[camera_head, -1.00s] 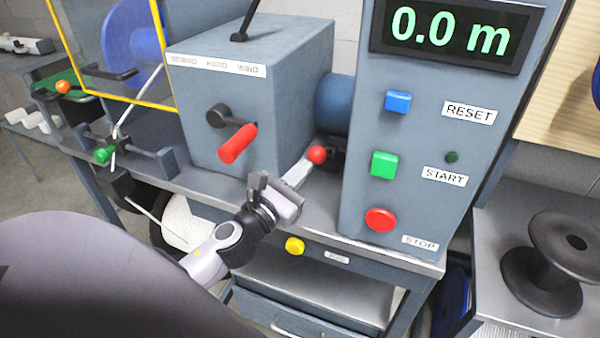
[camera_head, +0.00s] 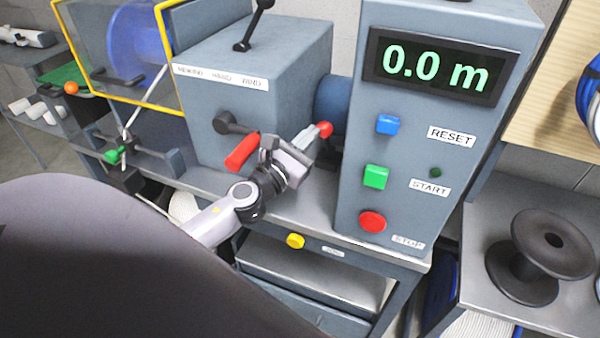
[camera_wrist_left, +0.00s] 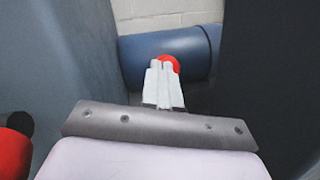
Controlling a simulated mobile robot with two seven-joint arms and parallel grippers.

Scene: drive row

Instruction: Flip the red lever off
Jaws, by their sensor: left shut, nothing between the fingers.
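The red lever shows as a round red knob (camera_head: 326,129) in the gap between the grey gearbox and the control panel. Its stem is hidden. In the left wrist view the knob (camera_wrist_left: 171,62) peeks out just beyond my fingertips, in front of a blue cylinder. My left gripper (camera_head: 321,131) is shut and empty, reaching into the gap from the lower left. Its fingertips (camera_wrist_left: 161,66) overlap the knob in the picture and look to be at or touching it. My right gripper is in neither view.
A red crank handle (camera_head: 241,152) on the grey gearbox (camera_head: 240,95) is close to my left wrist. The panel (camera_head: 405,205) right of the lever has blue, green and red buttons. A yellow button (camera_head: 295,241) is below. The blue cylinder (camera_wrist_left: 205,52) is behind the knob.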

